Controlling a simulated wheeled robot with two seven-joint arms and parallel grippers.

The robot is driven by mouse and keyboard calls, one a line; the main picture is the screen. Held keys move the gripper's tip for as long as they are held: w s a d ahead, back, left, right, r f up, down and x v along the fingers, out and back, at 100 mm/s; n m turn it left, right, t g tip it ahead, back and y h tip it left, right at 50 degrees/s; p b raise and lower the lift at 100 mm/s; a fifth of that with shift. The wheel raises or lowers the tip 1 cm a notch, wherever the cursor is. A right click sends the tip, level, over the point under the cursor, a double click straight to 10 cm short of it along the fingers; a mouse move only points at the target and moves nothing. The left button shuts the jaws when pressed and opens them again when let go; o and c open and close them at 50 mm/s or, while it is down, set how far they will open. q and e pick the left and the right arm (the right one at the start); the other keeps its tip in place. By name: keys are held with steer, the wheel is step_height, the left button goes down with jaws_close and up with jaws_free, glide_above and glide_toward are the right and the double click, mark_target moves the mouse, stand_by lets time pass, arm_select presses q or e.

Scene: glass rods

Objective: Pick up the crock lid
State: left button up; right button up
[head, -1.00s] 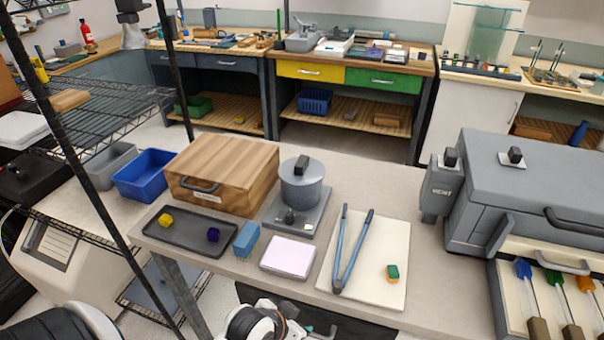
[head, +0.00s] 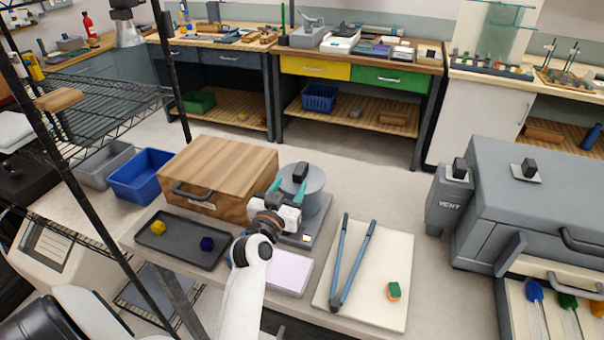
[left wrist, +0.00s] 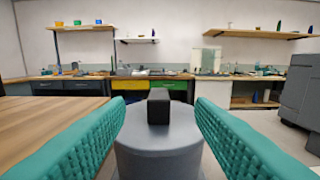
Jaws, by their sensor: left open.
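The grey crock (head: 314,203) stands on its grey base on the bench in the head view. Its lid (head: 289,178) is a grey disc with a black block knob (head: 300,173). In the left wrist view the lid (left wrist: 160,142) is straight ahead, with the knob (left wrist: 158,106) upright between the fingers. My left gripper (head: 287,187) is open, its teal fingers reaching in at the near side of the lid. The fingers (left wrist: 160,125) show on either side of the knob, apart from it. My arm hides part of the crock. My right gripper is not in view.
A wooden box (head: 218,168) stands just left of the crock. A dark tray (head: 183,253) with a yellow and a purple piece lies in front of it. A white board (head: 385,272) with blue tongs (head: 349,265) lies to the right. A large grey unit (head: 540,215) stands further right.

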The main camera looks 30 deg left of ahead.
mark_target(301, 167)
arm_select(q)
steer(key=x, duration=0.3)
steer(key=shift+w, duration=0.25)
steer(key=p+x, duration=0.1)
steer(key=x, duration=0.3)
steer(key=shift+w+a+f+p, duration=0.15)
steer(key=shift+w+a+p, duration=0.05)
steer(key=shift+w+p, duration=0.1)
steer(key=shift+w+a+f, duration=0.1)
steer(key=shift+w, duration=0.3)
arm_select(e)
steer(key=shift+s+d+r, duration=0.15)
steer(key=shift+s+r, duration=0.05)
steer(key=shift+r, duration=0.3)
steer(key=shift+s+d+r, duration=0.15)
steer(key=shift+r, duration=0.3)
arm_select(q)
steer(key=shift+s, duration=0.1)
steer(key=shift+c, duration=0.3)
jaws_close()
